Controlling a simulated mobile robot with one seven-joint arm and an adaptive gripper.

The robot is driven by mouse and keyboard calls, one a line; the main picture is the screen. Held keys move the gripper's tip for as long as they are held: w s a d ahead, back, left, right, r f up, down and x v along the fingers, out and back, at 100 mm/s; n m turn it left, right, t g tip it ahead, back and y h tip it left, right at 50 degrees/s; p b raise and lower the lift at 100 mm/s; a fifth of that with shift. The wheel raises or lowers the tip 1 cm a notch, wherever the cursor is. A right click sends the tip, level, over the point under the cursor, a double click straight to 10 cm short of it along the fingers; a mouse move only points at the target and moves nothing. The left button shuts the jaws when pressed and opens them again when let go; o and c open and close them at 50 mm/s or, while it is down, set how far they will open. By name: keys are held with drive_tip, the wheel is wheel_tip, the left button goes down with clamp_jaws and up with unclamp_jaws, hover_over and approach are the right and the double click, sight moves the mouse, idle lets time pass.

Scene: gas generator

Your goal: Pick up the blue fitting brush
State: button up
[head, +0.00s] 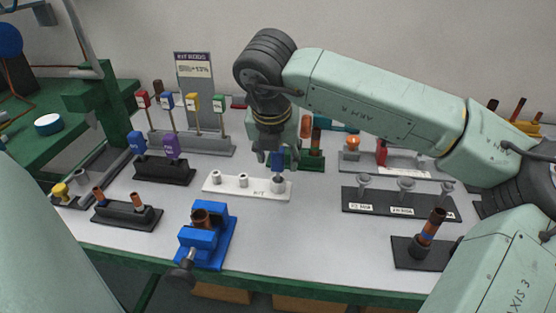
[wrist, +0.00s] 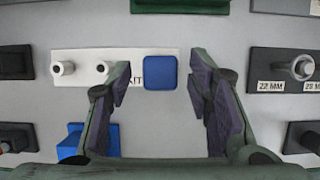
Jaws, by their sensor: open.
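A blue square-topped tool, which looks like the blue fitting brush (wrist: 160,73), stands at the right end of the white KIT rack (wrist: 84,79). In the head view, the same blue top (head: 278,158) is partly hidden by my gripper (head: 275,160). My gripper is open, pointing down over the rack's right end. In the wrist view, its fingers (wrist: 160,88) are on either side of the blue top, with visible gaps left and right. No contact shows. A similar blue-headed tool (head: 137,143) stands next to a purple one (head: 165,146) in a black holder.
A blue vise (head: 208,240) with a copper piece sits front left of the KIT rack. A black labelled rack (head: 400,203) lies to the right. Behind stand a green block with copper parts (head: 312,160) and a grey rack of coloured tags (head: 190,142).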

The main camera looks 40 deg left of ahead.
drive_tip(key=shift+x, duration=1.1)
drive_tip(key=c, duration=1)
drive_tip(key=shift+c, duration=0.2)
